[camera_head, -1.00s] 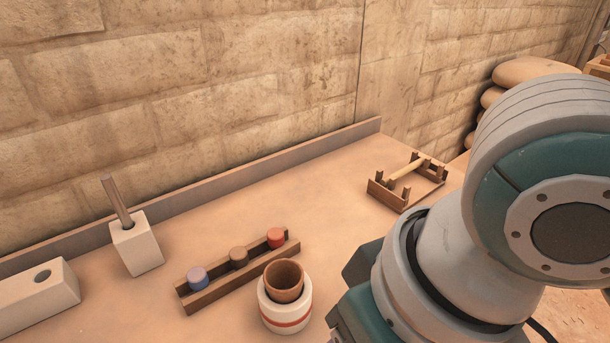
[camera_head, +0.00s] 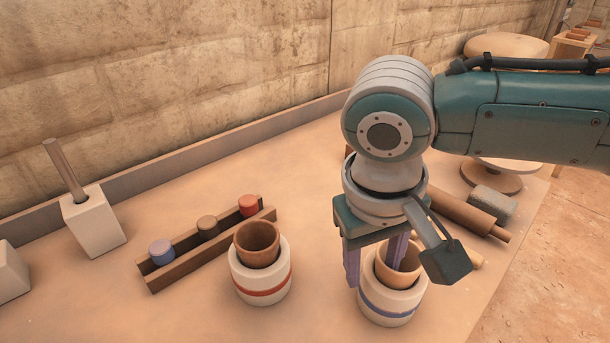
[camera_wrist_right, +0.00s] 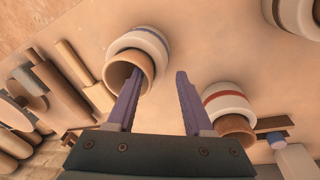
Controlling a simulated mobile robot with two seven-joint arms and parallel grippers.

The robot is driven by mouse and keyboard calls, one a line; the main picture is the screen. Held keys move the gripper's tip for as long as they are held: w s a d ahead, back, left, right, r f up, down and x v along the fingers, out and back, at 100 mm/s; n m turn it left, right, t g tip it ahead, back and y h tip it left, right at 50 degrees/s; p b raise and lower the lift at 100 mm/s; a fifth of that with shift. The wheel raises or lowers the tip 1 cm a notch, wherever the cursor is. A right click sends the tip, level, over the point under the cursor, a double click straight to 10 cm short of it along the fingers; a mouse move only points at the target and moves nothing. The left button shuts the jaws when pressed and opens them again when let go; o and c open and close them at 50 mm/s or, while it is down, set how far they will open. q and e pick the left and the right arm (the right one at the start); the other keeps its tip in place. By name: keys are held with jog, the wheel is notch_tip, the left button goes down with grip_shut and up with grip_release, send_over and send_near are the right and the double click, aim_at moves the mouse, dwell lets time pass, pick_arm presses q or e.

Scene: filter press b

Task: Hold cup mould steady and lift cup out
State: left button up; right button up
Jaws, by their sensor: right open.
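A white cup mould with a blue band (camera_head: 392,303) stands on the bench with a tan cup (camera_head: 400,281) in it; mould (camera_wrist_right: 141,38) and cup (camera_wrist_right: 141,60) also show in the right wrist view. A second white mould with a red band (camera_head: 262,286) holds a brown cup (camera_head: 257,250) to its left. My right gripper (camera_head: 375,275) points down, open, at the blue-banded mould. One finger overlaps the tan cup's mouth and the other is left of the mould. Contact cannot be told. In the wrist view the gripper (camera_wrist_right: 160,74) is empty between its fingers. My left gripper is out of view.
A wooden rack (camera_head: 207,253) with blue, brown and red plugs lies behind the red-banded mould. A white block (camera_head: 94,225) with a rod stands at the left. A wooden roller (camera_head: 465,212) lies behind the arm. The bench front is clear.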

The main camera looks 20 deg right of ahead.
jog(key=shift+w+d+f, duration=0.1)
jog(key=shift+d+f, duration=0.1)
jog(key=shift+f, duration=1.15)
grip_shut()
dwell(0.3)
grip_release()
jog(key=shift+r, duration=0.15)
